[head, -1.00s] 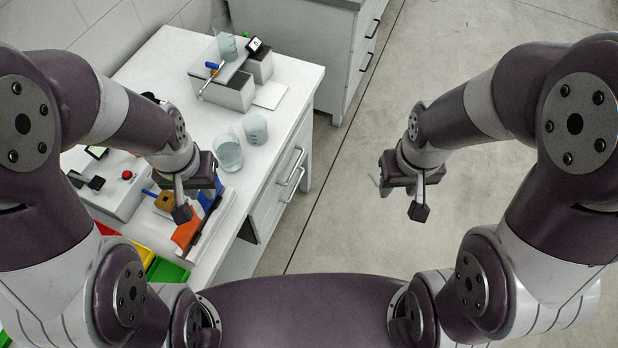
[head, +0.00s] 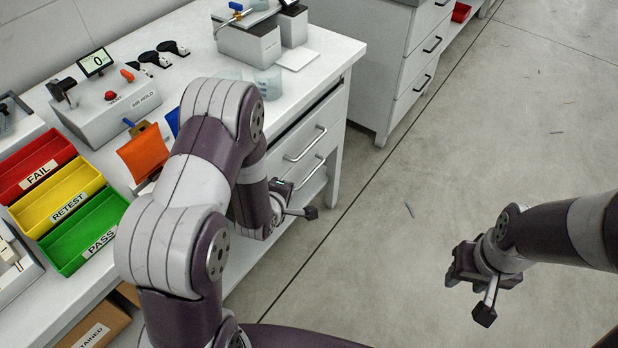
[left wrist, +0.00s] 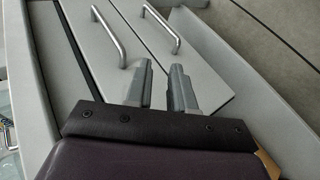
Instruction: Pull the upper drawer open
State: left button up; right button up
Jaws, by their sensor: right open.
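The upper drawer (head: 284,163) is in the front of the white bench, under a dark gap below the worktop. Its bar handle (head: 305,145) is clear in the head view, and the drawer looks shut. In the left wrist view the upper handle (left wrist: 108,38) is the left of two bars. My left gripper (left wrist: 163,72) is open and empty, its fingers pointing at the drawer fronts, close to the handles' lower ends; neither bar is between them. In the head view my left forearm partly hides it. My right gripper (head: 452,277) is open and empty over the floor.
The lower drawer handle (head: 306,174) sits just below. On the worktop are a beaker (head: 268,83), a grey fixture (head: 248,42), and red, yellow and green bins (head: 85,238). Another cabinet (head: 385,60) stands behind.

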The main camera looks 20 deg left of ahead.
aim_at(304, 153)
pick_arm(q)
jog(key=w+n+t+b, duration=0.1)
jog(key=w+n, duration=0.1)
jog(key=w, duration=0.2)
jog(key=w+n+t+b, duration=0.1)
jog(key=w+n+t, duration=0.1)
jog(key=w, duration=0.3)
jog(key=w+f+n+t+b, duration=0.1)
jog(key=w+n+t, duration=0.1)
jog(key=w, duration=0.3)
jog(key=shift+w+d+f+n, duration=0.1)
jog(key=shift+w+d+n, duration=0.05)
jog(key=shift+n, duration=0.55)
jog(key=shift+w, duration=0.55)
grip_shut()
pick_arm(e)
jog(key=shift+f, duration=2.65)
